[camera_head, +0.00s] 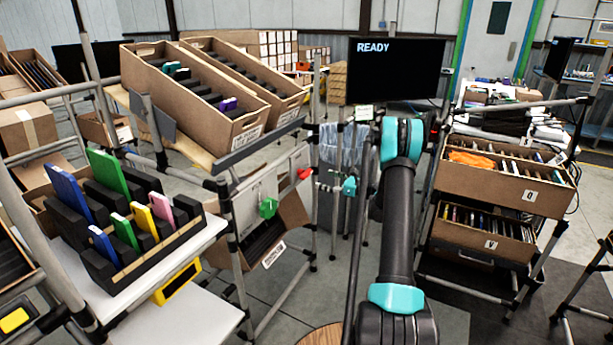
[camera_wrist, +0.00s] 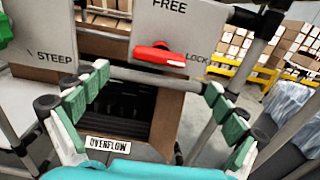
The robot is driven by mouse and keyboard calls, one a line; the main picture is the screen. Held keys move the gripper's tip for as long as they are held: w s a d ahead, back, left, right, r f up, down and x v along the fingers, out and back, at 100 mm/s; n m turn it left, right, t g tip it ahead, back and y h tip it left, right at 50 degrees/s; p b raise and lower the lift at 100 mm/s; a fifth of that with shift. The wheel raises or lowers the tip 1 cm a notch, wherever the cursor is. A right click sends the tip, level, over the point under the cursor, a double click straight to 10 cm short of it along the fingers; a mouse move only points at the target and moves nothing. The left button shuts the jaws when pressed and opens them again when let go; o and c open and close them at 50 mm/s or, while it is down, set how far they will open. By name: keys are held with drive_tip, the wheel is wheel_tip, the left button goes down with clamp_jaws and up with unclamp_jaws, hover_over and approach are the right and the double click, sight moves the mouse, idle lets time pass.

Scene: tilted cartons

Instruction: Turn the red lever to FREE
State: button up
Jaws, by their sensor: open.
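The red lever (camera_wrist: 165,56) is mounted on a pale grey panel (camera_wrist: 205,22) in the wrist view. It lies roughly horizontal, with its right end towards the word LOCK; the word FREE is above it. In the head view the red lever (camera_head: 304,174) is small, on the rack below the tilted cartons. My gripper (camera_wrist: 157,82) is open, with its green-padded fingers spread to either side of the lever's place in the picture. Nothing is between the fingers, and the lever appears beyond the tips, apart from them. In the head view my arm is at centre right.
A green lever (camera_head: 268,207) sits left of the red one, on a panel marked STEEP (camera_wrist: 55,58). A grey rail (camera_wrist: 150,78) runs just below the red lever. A carton labelled OVERFLOW (camera_wrist: 108,144) is underneath. A screen (camera_head: 396,70) reads READY.

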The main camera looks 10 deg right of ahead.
sight(309, 175)
drive_tip(key=x, duration=0.9)
drive_tip(key=shift+c, duration=0.3)
drive_tip(key=c, duration=1.1)
drive_tip(key=shift+c, duration=0.2)
